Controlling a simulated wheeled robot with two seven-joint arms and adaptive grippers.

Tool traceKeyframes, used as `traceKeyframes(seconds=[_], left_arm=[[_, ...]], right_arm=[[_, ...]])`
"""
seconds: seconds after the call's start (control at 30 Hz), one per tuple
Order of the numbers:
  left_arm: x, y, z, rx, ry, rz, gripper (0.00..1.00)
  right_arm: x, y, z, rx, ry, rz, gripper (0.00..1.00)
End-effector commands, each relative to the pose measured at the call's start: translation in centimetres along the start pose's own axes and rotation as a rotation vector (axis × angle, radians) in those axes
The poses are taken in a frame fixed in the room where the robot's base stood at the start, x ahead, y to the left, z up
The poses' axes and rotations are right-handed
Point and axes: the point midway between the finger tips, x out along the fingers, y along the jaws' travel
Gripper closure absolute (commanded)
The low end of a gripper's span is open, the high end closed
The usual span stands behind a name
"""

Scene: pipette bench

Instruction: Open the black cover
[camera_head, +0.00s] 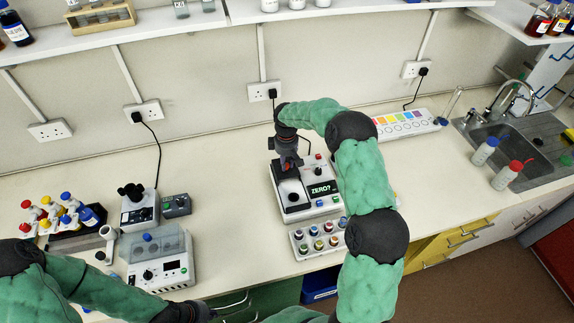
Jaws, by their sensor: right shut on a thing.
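The white bench device (296,212) with a "ZERO?" label stands in the middle of the bench. My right gripper (289,163) points down over the device and is shut on the black cover, as far as the small view shows. The arm hides part of the device's right side. My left gripper (200,312) is low at the bottom edge, in front of the bench and away from the device. Its fingers are too dark and cut off to tell their opening.
A rack of small coloured-cap vials (320,240) stands in front of the device. A white instrument (160,270) and a microscope-like unit (138,208) stand to the left. A sink (510,150) and capped bottles (512,174) are at right. Bench behind the left units is clear.

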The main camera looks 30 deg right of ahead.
Motion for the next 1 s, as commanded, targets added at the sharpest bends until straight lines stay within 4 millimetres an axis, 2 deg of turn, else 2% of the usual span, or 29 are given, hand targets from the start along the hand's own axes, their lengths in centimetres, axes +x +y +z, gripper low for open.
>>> traceKeyframes(seconds=[0.07,0.1,0.13,0.17,0.57,0.67,1.0], left_arm=[[0.0,0.0,0.0,0.0,-0.001,0.0,1.0],[0.0,0.0,0.1,0.0,-0.001,0.0,1.0],[0.0,0.0,0.1,0.0,-0.001,0.0,1.0],[0.0,0.0,0.1,0.0,-0.001,0.0,1.0],[0.0,0.0,0.1,0.0,-0.001,0.0,1.0],[0.0,0.0,0.1,0.0,-0.001,0.0,1.0],[0.0,0.0,0.1,0.0,-0.001,0.0,1.0]], right_arm=[[0.2,-0.1,0.1,-0.001,-0.003,-0.003,1.0],[0.2,-0.1,0.1,-0.001,-0.003,-0.003,0.65],[0.2,-0.1,0.1,-0.001,-0.003,-0.003,0.56],[0.2,-0.1,0.1,-0.001,-0.003,-0.003,0.52],[-0.3,-0.1,0.0,-0.001,-0.001,-0.001,0.52],[-1.4,0.0,0.0,-0.001,-0.001,0.0,0.52],[-7.8,0.0,-0.1,-0.002,0.0,0.0,0.52]])
